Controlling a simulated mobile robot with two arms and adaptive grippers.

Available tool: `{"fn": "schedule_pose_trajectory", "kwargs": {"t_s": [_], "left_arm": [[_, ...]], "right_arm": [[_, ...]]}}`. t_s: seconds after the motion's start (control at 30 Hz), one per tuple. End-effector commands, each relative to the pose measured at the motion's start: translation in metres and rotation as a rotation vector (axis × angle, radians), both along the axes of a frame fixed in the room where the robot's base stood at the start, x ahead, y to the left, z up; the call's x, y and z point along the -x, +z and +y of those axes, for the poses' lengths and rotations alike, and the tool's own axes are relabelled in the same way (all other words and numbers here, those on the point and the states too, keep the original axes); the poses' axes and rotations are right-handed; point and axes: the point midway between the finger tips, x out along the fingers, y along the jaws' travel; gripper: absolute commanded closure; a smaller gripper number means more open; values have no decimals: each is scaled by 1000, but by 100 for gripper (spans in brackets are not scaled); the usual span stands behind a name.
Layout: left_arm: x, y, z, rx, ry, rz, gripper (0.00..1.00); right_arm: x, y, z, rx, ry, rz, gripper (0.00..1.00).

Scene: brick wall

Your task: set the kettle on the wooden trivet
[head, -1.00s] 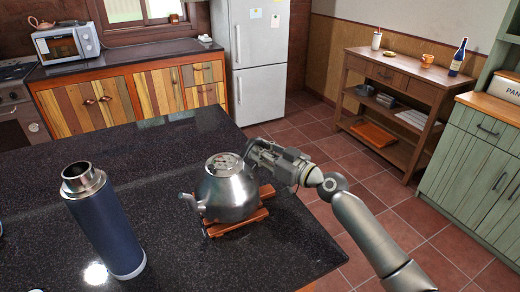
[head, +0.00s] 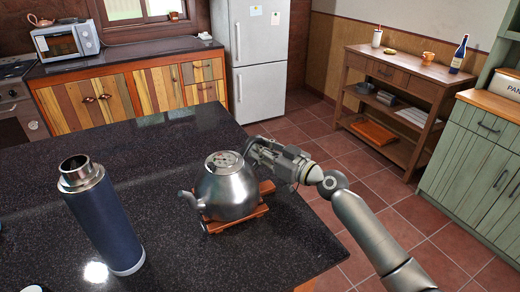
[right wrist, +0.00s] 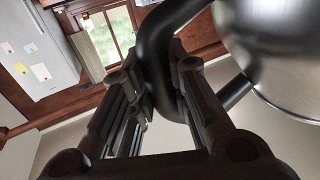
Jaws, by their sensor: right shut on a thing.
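The steel kettle (head: 226,190) is upright over the wooden trivet (head: 252,213) on the dark countertop, its spout pointing left. The trivet's slats show at the kettle's front and right; the rest is hidden under it. I cannot tell whether the kettle's base touches the slats. My right gripper (head: 256,155) is shut on the kettle's dark handle at its right side. In the right wrist view the handle (right wrist: 158,50) passes between the fingers, with the kettle's body (right wrist: 285,45) at upper right. My left gripper is not in view.
A blue flask (head: 104,220) with a steel top stands on the countertop (head: 150,165) left of the kettle. The counter behind the kettle is clear. The counter's right edge is close to the trivet, with tiled floor beyond.

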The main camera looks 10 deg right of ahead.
Motion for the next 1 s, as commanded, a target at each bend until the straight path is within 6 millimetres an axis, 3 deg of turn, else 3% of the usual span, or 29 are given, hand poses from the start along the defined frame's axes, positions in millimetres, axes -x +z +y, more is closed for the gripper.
{"fn": "schedule_pose_trajectory", "kwargs": {"t_s": [0.2, 0.23, 0.43, 0.77, 1.0], "left_arm": [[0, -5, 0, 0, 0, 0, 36], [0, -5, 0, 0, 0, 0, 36], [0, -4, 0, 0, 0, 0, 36], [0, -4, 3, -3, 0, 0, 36], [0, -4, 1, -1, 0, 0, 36]], "right_arm": [[0, -1, 0, -7, -1, -3, 100], [0, 0, 0, -7, -1, -3, 82], [0, 0, 0, -5, -1, -3, 58], [2, -6, -1, 4, 0, 2, 58], [26, -5, -22, 6, -1, 2, 58]]}}
